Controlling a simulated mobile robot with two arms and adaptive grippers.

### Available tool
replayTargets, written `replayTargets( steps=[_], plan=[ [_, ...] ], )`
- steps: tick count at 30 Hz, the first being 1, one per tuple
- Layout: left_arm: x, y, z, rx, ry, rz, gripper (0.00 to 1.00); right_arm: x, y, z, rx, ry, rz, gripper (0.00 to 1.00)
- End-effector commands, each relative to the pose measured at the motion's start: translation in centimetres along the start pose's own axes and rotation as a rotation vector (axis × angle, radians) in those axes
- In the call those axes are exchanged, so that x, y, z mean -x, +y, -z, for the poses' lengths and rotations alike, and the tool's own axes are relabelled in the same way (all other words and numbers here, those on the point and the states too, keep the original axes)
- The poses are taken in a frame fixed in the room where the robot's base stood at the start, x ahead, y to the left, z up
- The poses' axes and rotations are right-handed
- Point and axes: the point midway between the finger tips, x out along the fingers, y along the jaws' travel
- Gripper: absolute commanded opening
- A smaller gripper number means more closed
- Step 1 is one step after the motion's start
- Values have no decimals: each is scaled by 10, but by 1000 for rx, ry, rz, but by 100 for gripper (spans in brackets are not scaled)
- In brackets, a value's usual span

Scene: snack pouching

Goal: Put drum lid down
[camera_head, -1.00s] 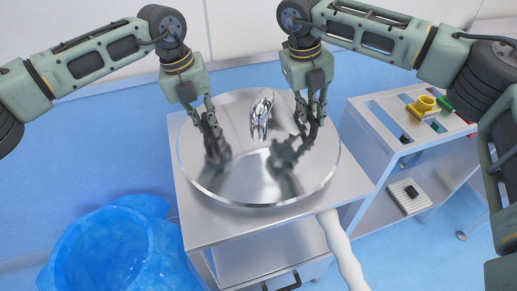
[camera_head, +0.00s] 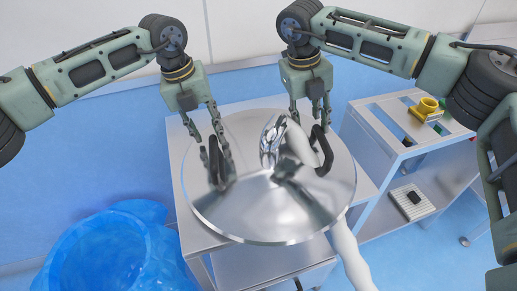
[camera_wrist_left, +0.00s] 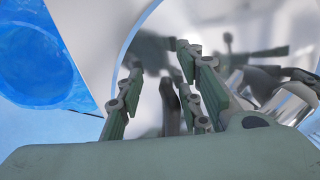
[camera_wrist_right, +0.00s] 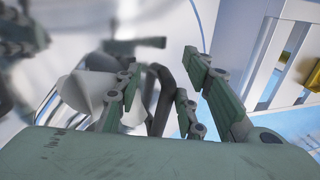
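The drum lid (camera_head: 255,215) is a large round mirror-bright metal disc in the head view. It lies over the top of a steel cart (camera_head: 180,150) and reaches past its front edge. Whether it rests fully on the cart is hidden. It has a dark handle at its left (camera_head: 215,160) and one at its right (camera_head: 326,150). My left gripper (camera_head: 208,135) is by the left handle, fingers apart in its wrist view. My right gripper (camera_head: 312,118) is above the right handle, fingers apart; that handle shows between them in the right wrist view (camera_wrist_right: 163,88).
A blue-lined drum (camera_head: 115,255) stands on the floor at the lower left. A steel rack (camera_head: 375,125) with a yellow part (camera_head: 428,104) stands at the right. A shiny metal shape (camera_head: 270,140) shows over the lid. A white tube (camera_head: 348,255) hangs in front.

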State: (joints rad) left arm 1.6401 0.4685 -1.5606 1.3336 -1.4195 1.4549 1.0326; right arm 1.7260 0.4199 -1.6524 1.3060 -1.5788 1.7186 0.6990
Motion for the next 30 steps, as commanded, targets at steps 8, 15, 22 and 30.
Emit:
replayTargets(
  steps=[8, 15, 22, 30],
  plan=[
    [0, 1, 0, 1, 1, -1, 33, 0, 1, 0, 0, -2, -2, 34],
    [6, 1, -1, 1, -1, -1, 33, 0, 0, 0, -1, -1, -1, 34],
    [47, 0, -1, 2, -3, 1, 33, 0, 0, 0, -1, -1, 0, 34],
    [100, 1, -2, 1, -2, 0, 33, 0, 0, 0, -1, 0, 0, 34]
  ],
)
